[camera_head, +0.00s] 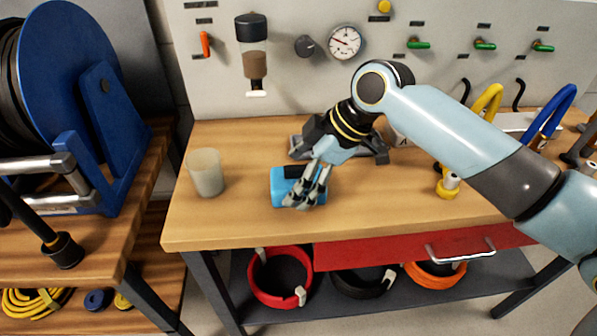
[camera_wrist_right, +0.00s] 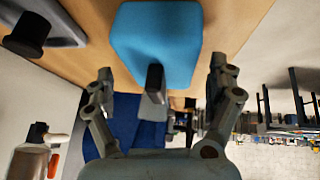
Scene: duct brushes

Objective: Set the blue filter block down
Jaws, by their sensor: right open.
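The blue filter block (camera_head: 283,186) rests on the wooden workbench (camera_head: 400,215), left of its middle and close to the front. My right gripper (camera_head: 306,197) is at the block's right side, its fingers partly covering it in the head view. The fingers are open, with visible gaps to the block in that view. My left gripper is not in view.
A beige cup (camera_head: 206,172) stands left of the block. A grey fixture (camera_head: 375,150) lies partly hidden behind my gripper. A blue hose reel (camera_head: 75,80) stands at the left. A panel with a gauge (camera_head: 344,42) rises behind. Bare bench lies between cup and block.

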